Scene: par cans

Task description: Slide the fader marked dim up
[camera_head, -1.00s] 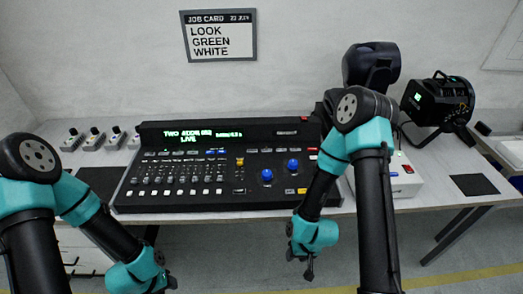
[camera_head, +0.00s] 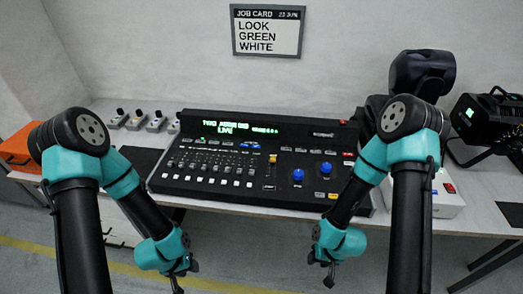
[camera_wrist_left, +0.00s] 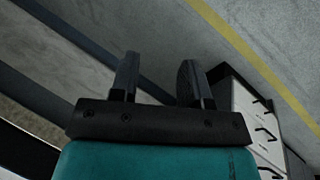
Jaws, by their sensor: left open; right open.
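The lighting console (camera_head: 258,170) lies on the table, with a lit green display (camera_head: 240,128) along its back. A row of faders (camera_head: 210,170) runs across its left half. The labels are too small to read, so I cannot tell which fader is marked dim. A yellow-capped fader (camera_head: 272,158) stands apart to their right. My left gripper (camera_head: 180,278) hangs in front of the table edge, below the console's left part, open and empty. It also shows in the left wrist view (camera_wrist_left: 158,82), over the floor. My right gripper (camera_head: 328,272) hangs in front of the console's right part, open and empty.
Two blue knobs (camera_head: 298,175) sit on the console's right half. Several small switch boxes (camera_head: 137,120) stand behind on the left. An orange case (camera_head: 20,150) is at far left. A white box with a red switch (camera_head: 447,195) and a stage lamp (camera_head: 488,125) are at right.

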